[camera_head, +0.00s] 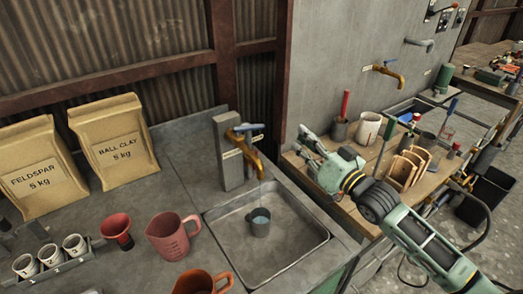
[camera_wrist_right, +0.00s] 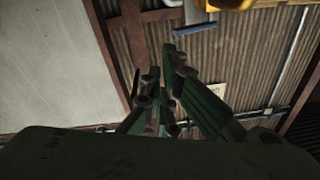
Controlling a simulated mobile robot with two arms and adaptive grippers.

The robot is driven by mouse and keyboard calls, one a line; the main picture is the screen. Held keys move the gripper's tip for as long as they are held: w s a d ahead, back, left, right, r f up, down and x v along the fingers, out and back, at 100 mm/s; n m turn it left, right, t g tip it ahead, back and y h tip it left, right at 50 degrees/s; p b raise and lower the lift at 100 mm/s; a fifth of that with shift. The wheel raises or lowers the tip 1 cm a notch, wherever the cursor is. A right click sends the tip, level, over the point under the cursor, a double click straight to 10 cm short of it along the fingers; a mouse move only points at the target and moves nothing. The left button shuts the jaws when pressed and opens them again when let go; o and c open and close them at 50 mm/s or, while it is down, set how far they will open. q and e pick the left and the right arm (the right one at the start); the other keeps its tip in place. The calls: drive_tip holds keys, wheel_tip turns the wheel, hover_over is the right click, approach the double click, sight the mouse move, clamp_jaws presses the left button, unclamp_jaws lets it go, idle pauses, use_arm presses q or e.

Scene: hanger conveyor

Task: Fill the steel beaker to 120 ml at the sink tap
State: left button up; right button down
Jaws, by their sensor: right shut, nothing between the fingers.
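The steel beaker (camera_head: 258,224) stands upright in the sink basin (camera_head: 295,262), under the brass tap (camera_head: 248,152). Bluish water shows inside it; its level against any marking cannot be read. A thin stream of water seems to run from the spout into it. The tap's blue lever (camera_head: 247,127) is on top and also shows in the right wrist view (camera_wrist_right: 195,28). My right gripper (camera_head: 305,138) is shut and empty, to the right of the tap and apart from it. Its fingers also show in the right wrist view (camera_wrist_right: 165,75). My left gripper is not in view.
A wooden bench (camera_head: 365,205) with pots and tools lies right, beneath my right arm.

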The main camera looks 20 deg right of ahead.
drive_tip(key=s+a+f+n+g+y+b, duration=0.1)
drive_tip(key=s+a+n+g+y, duration=0.15)
drive_tip(key=n, duration=1.05)
drive_tip(key=s+a+n+g+y+b, duration=0.15)
drive_tip(key=n+y, duration=0.25)
drive_tip(key=n, duration=0.9)
drive_tip(key=w+d+p+x, duration=0.1)
drive_tip(key=d+p+x, duration=0.1)
drive_tip(key=p+x, duration=0.5)
drive_tip(key=shift+d+x, duration=0.25)
drive_tip(key=shift+x, duration=2.55)
drive_tip(key=shift+w+f, duration=0.1)
drive_tip(key=shift+w, duration=0.05)
